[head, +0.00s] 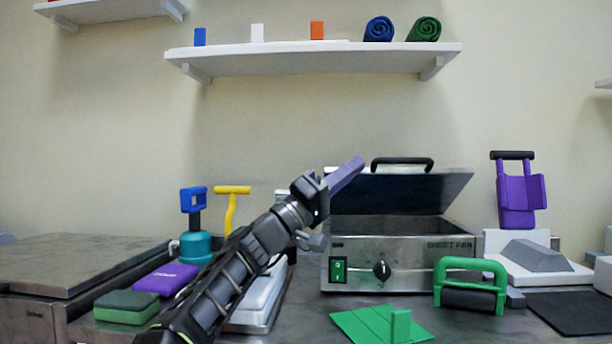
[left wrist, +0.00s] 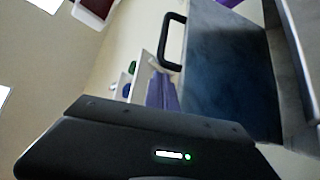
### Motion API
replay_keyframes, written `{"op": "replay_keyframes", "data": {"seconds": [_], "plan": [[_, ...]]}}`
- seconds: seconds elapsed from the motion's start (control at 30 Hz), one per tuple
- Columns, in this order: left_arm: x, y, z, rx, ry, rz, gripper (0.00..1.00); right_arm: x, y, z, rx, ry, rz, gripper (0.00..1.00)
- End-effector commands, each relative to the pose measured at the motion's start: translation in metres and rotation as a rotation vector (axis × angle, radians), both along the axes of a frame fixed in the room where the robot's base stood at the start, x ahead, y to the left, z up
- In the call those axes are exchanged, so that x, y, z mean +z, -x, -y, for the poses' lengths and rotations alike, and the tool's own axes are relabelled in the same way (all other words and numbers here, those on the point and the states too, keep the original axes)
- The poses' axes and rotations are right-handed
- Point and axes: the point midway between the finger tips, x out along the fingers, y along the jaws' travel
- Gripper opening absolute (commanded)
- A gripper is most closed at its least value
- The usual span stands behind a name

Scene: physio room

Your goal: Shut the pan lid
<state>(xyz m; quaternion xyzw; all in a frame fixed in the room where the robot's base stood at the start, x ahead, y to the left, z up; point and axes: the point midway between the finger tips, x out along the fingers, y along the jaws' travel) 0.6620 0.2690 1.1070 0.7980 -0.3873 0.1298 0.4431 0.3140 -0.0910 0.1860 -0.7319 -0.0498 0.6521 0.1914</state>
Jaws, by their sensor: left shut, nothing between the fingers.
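The sheet pan (head: 405,262) is a steel box with a green switch and a black knob on its front. Its lid (head: 405,192) is tilted open, with the dark underside facing me and a black handle (head: 402,163) on top. My left gripper (head: 346,175) has purple fingers, shut and empty, at the lid's upper left corner, left of the handle. I cannot tell whether it touches the lid. In the left wrist view the lid (left wrist: 232,75) and handle (left wrist: 172,42) lie beyond my purple fingers (left wrist: 162,93). My right gripper is not in view.
A green-handled roller (head: 470,285) stands at the pan's front right, and a green board (head: 375,325) lies in front. A purple block (head: 166,279) and a green block (head: 126,307) lie at left. A white shelf (head: 310,58) hangs above.

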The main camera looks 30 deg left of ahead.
Motion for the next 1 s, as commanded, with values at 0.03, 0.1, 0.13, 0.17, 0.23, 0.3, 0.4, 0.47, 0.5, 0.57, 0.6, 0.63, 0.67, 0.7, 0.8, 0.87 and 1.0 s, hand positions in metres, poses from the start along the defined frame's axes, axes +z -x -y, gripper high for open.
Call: {"op": "replay_keyframes", "data": {"seconds": [0.03,0.1,0.13,0.17,0.23,0.3,0.4,0.47,0.5,0.57,0.6,0.63,0.67,0.7,0.8,0.87,1.0], "plan": [[-0.008,0.007,-0.006,0.002,0.0,0.0,0.0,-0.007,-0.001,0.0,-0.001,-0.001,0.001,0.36],[-0.004,0.02,-0.016,0.005,-0.001,0.002,0.0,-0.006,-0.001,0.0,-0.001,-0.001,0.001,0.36],[-0.004,0.025,-0.019,0.005,-0.001,0.002,0.0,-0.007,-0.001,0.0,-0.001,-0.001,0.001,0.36],[-0.004,0.031,-0.024,0.005,-0.001,0.003,0.0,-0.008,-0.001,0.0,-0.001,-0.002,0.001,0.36],[-0.003,0.044,-0.034,0.004,-0.001,0.002,0.0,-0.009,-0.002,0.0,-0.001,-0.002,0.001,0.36],[-0.004,0.058,-0.044,0.005,-0.001,0.001,0.0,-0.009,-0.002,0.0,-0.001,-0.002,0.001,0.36],[-0.003,0.074,-0.056,0.003,-0.001,0.001,0.0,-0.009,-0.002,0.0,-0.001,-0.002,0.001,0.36],[-0.003,0.083,-0.063,0.002,-0.001,0.001,0.0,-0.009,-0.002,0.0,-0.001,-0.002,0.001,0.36],[-0.003,0.087,-0.066,0.002,-0.001,0.001,0.0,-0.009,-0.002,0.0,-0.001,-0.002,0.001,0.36],[-0.003,0.093,-0.07,0.002,-0.001,0.001,0.0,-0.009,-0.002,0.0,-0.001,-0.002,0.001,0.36],[-0.003,0.095,-0.072,0.002,-0.001,0.0,0.0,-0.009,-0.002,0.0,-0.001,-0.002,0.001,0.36],[-0.003,0.097,-0.073,0.001,-0.001,0.001,0.0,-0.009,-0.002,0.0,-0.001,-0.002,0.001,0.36],[-0.003,0.098,-0.074,0.001,-0.001,0.001,0.0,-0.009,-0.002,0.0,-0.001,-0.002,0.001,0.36],[-0.003,0.099,-0.075,0.001,-0.001,0.001,0.0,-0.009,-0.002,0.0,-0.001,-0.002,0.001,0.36],[-0.003,0.1,-0.075,-0.001,0.0,0.001,0.0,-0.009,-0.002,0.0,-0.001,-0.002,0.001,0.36],[-0.003,0.1,-0.075,-0.001,0.0,0.001,0.0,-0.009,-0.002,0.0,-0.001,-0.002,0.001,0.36],[-0.003,0.1,-0.075,-0.001,0.0,0.001,0.0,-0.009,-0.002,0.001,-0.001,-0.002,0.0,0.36]]}}
